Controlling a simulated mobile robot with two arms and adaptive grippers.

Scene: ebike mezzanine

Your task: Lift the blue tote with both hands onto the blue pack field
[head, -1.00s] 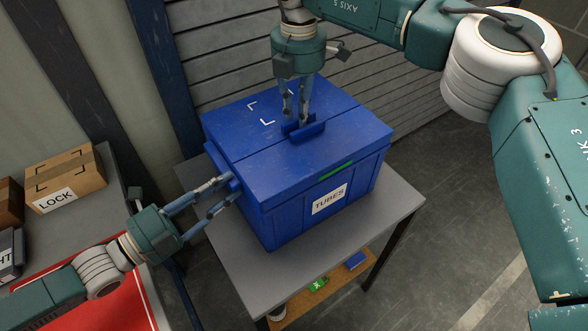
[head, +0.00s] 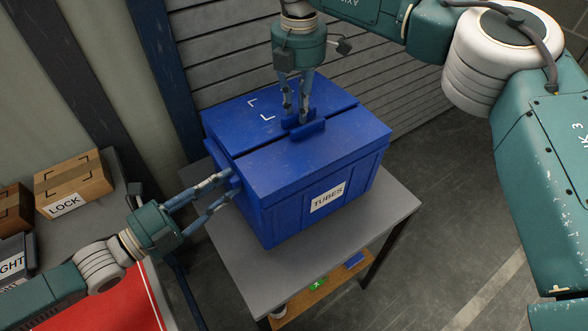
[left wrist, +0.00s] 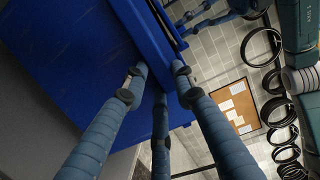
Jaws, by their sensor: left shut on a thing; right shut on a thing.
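A blue tote (head: 290,205) labelled TUBES is upright over a grey table. I cannot tell if its base touches the tabletop. My left gripper (head: 232,182) is shut on its left side. My right gripper (head: 301,122) is shut on a blue raised grip along the top seam. Behind the seam is a blue surface with white corner marks (head: 268,117); I cannot tell whether it belongs to the tote or is the pack field. In the left wrist view, my left fingers (left wrist: 158,78) are against the blue tote wall (left wrist: 75,50).
The grey table (head: 245,275) has an orange lower shelf (head: 330,285) with small items. At left, another grey surface holds a LOCK carton (head: 75,180), other boxes and a red mat (head: 110,303). A slatted wall (head: 390,85) stands behind. Floor to the right is open.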

